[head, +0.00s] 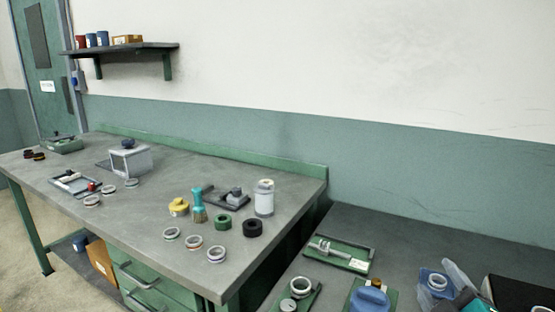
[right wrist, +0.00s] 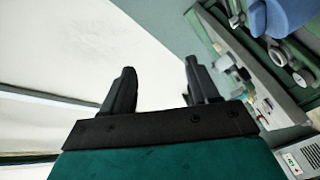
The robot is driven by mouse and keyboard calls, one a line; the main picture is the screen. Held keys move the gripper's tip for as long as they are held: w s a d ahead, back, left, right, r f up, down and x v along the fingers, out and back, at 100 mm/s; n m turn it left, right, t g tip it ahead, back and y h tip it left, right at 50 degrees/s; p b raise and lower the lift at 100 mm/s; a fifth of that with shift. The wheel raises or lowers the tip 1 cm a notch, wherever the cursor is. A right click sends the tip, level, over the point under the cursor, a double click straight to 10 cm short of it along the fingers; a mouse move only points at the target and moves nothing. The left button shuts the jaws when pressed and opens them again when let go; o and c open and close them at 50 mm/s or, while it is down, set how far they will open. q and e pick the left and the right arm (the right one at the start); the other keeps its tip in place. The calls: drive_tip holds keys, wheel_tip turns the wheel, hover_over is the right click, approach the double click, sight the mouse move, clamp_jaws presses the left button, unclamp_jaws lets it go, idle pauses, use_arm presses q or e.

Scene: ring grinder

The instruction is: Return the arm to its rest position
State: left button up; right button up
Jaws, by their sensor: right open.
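My right gripper (right wrist: 160,78) shows in the right wrist view, its two black fingers wide apart with nothing between them. Its teal body fills the bottom of that view. Beyond the fingers are a pale wall and, at the right, a bench with things on it, seen tilted. In the head view, a teal and dark part at the lower right corner may be my right gripper, but its fingers cannot be made out there. My left gripper is in neither view.
The left workbench (head: 150,209) holds several rings, a green roll (head: 223,222), a brush (head: 198,206) and a white canister (head: 264,198). The right bench (head: 420,240) holds a caliper tray (head: 360,262) and a blue box (head: 426,294) with a ring (head: 437,282). Its back area is clear.

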drive_tip(key=s+a+f+m+g+h, duration=0.1)
drive_tip(key=s+f+m+g, duration=0.55)
drive_tip(key=s+f, duration=0.35)
drive_tip(key=s+a+f+m+g+y, duration=0.1)
drive_tip(key=s+a+f+g+y, duration=0.1)
drive_tip(key=s+a+f+g, duration=0.3)
drive_tip(key=s+a+f+m+g+y, duration=0.1)
drive_tip(key=s+f+g, duration=0.15)
drive_tip(key=s, duration=0.45)
drive_tip(key=w+a+f+t+y+b, duration=0.1)
drive_tip(key=w+a+f+t+b, duration=0.1)
drive_tip(key=w+f+t, duration=0.5)
drive_tip(key=shift+w+a+f+y+b, duration=0.25)
drive_tip(key=shift+a+f+b, duration=0.2)
drive_tip(key=shift+f, duration=1.6)
drive_tip(key=shift+n, duration=0.25)
